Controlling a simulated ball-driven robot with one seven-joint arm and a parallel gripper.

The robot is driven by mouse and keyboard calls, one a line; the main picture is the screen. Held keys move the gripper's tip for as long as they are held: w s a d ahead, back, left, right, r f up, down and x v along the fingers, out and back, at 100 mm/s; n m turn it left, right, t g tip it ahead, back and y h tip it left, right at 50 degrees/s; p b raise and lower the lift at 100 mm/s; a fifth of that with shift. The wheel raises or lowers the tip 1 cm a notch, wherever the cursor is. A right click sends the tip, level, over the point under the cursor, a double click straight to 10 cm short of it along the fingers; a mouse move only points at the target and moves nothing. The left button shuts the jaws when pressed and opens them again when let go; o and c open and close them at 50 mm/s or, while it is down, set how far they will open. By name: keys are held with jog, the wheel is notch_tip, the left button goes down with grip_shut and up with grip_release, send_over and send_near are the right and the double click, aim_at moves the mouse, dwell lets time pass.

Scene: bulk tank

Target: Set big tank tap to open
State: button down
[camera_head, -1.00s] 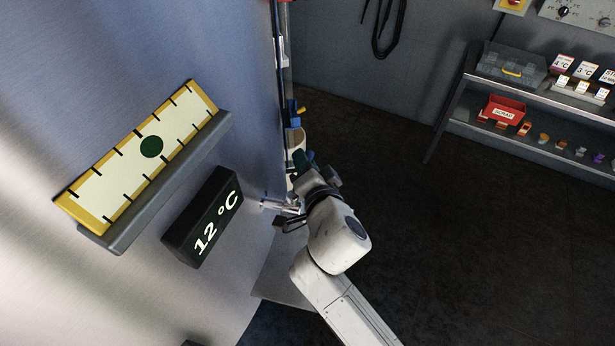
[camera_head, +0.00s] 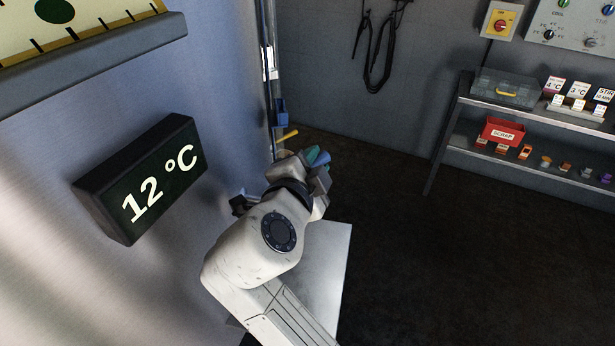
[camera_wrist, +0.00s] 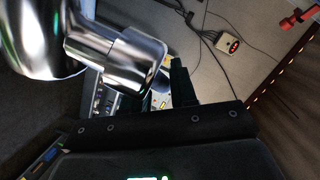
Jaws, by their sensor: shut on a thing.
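The big tank (camera_head: 225,70) is a curved metal wall filling the left of the head view. Its tap shows in the wrist view as a shiny chrome body (camera_wrist: 115,55) at upper left, close to my gripper. My gripper (camera_wrist: 172,78) is shut, with a dark finger beside the chrome; the other finger is hidden. In the head view my gripper (camera_head: 240,204) is a small dark shape close to the tank wall, largely hidden by my white wrist. The tap's lever and its setting cannot be made out.
A black 12 °C display (camera_head: 140,180) juts from the tank left of my arm. A yellow gauge (camera_head: 90,25) is above it. A pale flat panel (camera_head: 325,265) lies below my wrist. A shelf (camera_head: 530,165) with a red bin (camera_head: 503,131) stands right. The dark floor between is clear.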

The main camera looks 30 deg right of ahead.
jog(key=shift+s+f+m+g+h+b, duration=0.15)
jog(key=shift+s+m+g+h+b, duration=0.6)
jog(key=shift+m+g+h+b, duration=0.5)
jog(key=shift+y, duration=0.25)
jog(key=c, duration=1)
grip_release()
